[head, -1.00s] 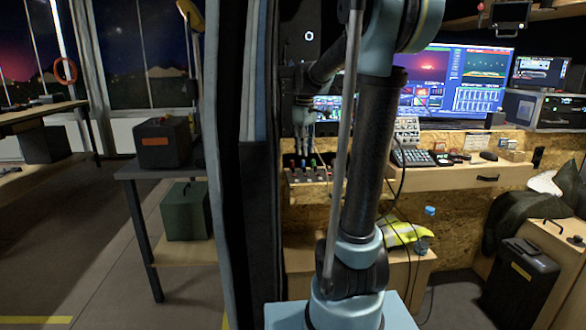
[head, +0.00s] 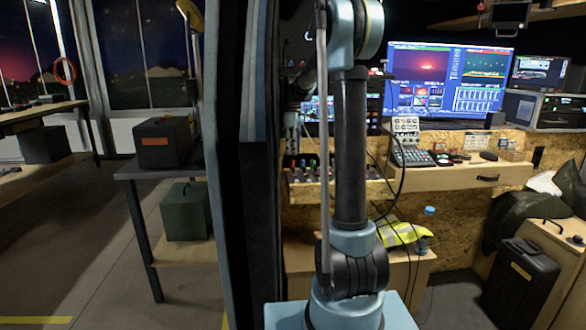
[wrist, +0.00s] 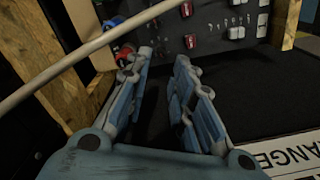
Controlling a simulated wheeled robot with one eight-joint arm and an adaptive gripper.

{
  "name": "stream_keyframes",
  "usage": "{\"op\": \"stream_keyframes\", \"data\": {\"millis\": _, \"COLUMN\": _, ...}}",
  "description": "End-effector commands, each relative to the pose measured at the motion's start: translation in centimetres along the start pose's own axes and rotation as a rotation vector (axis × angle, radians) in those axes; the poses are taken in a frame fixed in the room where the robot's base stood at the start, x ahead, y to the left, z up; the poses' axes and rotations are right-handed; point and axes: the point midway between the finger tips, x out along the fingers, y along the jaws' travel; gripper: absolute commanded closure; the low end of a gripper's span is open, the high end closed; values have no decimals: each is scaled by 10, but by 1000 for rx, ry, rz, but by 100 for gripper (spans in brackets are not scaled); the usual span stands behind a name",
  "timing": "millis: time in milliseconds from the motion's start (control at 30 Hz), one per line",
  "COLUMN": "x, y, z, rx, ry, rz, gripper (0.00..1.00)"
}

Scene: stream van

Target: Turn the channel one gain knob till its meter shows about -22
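A dark panel with small coloured knobs (head: 309,172) sits at the left end of the desk in the head view. In the wrist view a red knob (wrist: 124,54) is close to the tip of the left finger, with a blue knob (wrist: 113,23) beyond it. I cannot tell which knob is channel one gain. My gripper (wrist: 162,58) is open, with a clear gap between its fingers and nothing held. Whether the left finger touches the red knob is unclear. No meter value is readable.
A pale cable or rod (wrist: 70,58) crosses the wrist view in front of the panel. Wooden posts (wrist: 284,24) flank it. In the head view a keypad (head: 411,157) and large monitor (head: 450,85) are to the right.

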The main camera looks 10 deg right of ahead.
Motion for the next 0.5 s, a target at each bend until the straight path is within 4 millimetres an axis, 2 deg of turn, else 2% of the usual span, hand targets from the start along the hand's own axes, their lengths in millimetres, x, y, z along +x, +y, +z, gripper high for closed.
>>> {"op": "stream_keyframes", "data": {"millis": 100, "x": 22, "y": 0, "z": 0, "rx": 1, "ry": 0, "rz": 0, "gripper": 78}}
{"op": "stream_keyframes", "data": {"millis": 300, "x": 54, "y": 0, "z": 0, "rx": 1, "ry": 0, "rz": 0, "gripper": 78}}
{"op": "stream_keyframes", "data": {"millis": 500, "x": 75, "y": 0, "z": 0, "rx": 1, "ry": 0, "rz": 0, "gripper": 78}}
